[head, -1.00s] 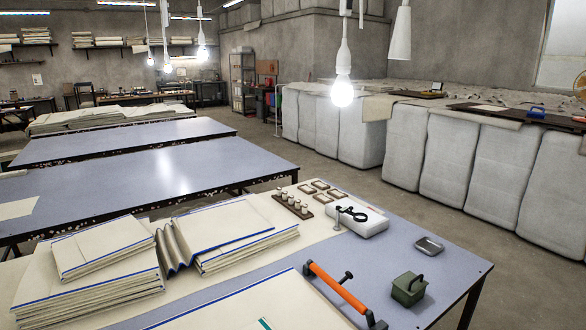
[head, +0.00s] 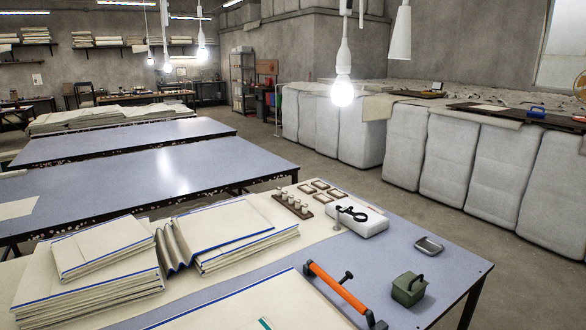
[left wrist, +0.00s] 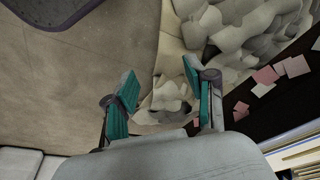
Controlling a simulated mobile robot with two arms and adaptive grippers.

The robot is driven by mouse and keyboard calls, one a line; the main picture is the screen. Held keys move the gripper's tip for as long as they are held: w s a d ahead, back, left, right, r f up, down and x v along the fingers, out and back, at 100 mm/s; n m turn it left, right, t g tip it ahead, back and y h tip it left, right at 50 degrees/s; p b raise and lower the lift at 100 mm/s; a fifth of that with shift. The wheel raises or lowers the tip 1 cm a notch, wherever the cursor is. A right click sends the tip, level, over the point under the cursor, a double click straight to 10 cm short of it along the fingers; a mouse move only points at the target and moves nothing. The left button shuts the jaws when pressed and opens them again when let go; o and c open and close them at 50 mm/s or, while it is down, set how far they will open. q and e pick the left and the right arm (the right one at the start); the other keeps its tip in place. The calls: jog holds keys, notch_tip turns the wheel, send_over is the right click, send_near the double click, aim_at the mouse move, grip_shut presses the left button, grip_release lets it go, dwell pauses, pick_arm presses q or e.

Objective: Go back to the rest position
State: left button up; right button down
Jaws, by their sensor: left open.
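In the left wrist view my left gripper (left wrist: 160,74) has its two teal fingers spread apart with nothing between them. It hangs over a bare floor and a heap of crumpled pale cloth (left wrist: 235,35). In the head view a folded cream cloth with a blue edge (head: 250,305) lies on the near table, cut off by the bottom edge. A small teal bit shows at that edge; I cannot tell what it is. My right gripper is not in view.
The near blue table (head: 385,245) holds stacked cloths (head: 100,262), an orange-handled tool (head: 338,288), a green box (head: 408,289) and a small metal tray (head: 429,246). Wrapped bales (head: 470,160) line the right wall. A floor aisle runs between them and the tables.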

pick_arm(q)
jog(key=s+a+f, duration=0.1)
jog(key=s+f, duration=0.8)
jog(key=f, duration=0.3)
jog(key=s+a+f+g, duration=0.1)
jog(key=s+a+f, duration=0.1)
jog(key=s+f, duration=0.7)
notch_tip(320, 180, down, 3)
jog(key=shift+f+g, duration=0.1)
jog(key=shift+g, duration=0.2)
